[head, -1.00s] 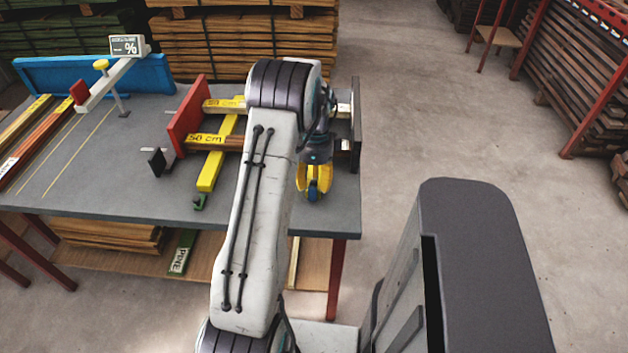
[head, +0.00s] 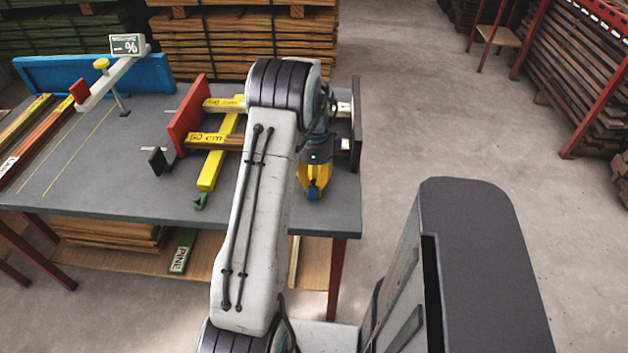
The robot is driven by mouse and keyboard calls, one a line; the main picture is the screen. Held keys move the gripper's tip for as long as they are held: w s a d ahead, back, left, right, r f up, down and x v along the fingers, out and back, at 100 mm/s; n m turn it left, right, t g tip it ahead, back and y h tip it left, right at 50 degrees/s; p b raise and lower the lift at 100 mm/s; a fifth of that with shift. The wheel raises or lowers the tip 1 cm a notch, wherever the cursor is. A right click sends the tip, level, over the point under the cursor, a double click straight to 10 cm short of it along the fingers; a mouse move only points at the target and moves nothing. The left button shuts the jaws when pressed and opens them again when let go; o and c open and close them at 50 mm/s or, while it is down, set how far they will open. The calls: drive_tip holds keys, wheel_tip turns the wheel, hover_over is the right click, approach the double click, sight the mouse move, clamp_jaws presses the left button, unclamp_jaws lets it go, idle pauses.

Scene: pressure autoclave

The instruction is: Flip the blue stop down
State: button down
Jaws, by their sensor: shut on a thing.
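My gripper (head: 313,190), with yellow fingers, is low over the right front part of the grey table. It is shut on a small blue piece (head: 314,194), which I take to be the blue stop. Only a little of the blue piece shows at the fingertips; the fingers hide the rest, and I cannot tell whether it is up or down. My arm covers the table just left of the gripper.
The grey table (head: 105,170) carries a red plate (head: 188,115), yellow bars marked 50 cm (head: 215,139) and a dark upright plate (head: 356,125) at its right edge. A blue fence (head: 45,76) and a display (head: 127,45) stand at the back left. Open floor lies to the right.

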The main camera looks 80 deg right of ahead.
sight(314, 185)
drive_tip(key=shift+f+b, duration=0.1)
drive_tip(key=shift+b, duration=0.45)
drive_tip(key=shift+h+b, duration=0.3)
drive_tip(key=shift+b, duration=0.25)
drive_tip(key=shift+s+a+r+h+b, duration=0.1)
drive_tip(key=shift+a+r+h+b, duration=0.15)
drive_tip(key=shift+h+b, duration=0.45)
drive_tip(key=c, duration=1.2)
unclamp_jaws()
drive_tip(key=shift+c, duration=0.2)
wheel_tip(314, 185, up, 12)
drive_tip(key=shift+a, duration=0.2)
